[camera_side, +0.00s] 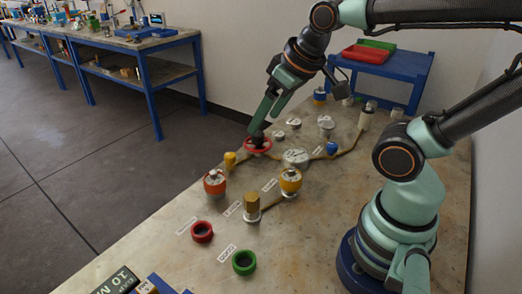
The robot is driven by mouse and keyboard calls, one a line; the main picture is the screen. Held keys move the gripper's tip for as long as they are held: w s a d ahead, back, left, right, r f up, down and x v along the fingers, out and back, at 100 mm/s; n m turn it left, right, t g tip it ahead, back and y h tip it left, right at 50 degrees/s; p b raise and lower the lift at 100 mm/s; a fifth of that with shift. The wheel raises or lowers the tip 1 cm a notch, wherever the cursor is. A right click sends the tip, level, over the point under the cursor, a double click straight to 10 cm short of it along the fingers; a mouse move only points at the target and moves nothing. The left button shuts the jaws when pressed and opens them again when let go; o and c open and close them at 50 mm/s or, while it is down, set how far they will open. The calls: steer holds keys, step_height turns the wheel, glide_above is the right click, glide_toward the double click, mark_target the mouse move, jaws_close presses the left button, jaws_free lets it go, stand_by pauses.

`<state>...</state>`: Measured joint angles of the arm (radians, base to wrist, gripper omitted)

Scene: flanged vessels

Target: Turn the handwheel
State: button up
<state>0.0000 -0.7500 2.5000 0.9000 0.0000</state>
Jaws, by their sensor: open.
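A red handwheel (248,148) sits among the pipework on the stone-topped table, left of the table's middle. My gripper (260,124) reaches down from the upper right, with its green fingers just above the wheel's dark hub. The fingertips overlap the hub in this view, and I cannot tell whether they touch it. The gripper is open. Part of the wheel's centre and far rim is hidden behind the fingers and hub.
A round gauge (296,157) stands right of the wheel. An orange vessel (214,183) and a yellow-topped vessel (290,182) stand nearer the camera. A red ring (202,232) and a green ring (244,262) lie in front.

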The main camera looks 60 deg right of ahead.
steer(key=m+g, duration=0.3)
steer(key=g, duration=0.3)
glide_above(258, 133)
step_height(258, 133, down, 10)
steer(key=r, duration=0.1)
step_height(258, 133, down, 12)
steer(key=shift+r, duration=0.1)
jaws_close()
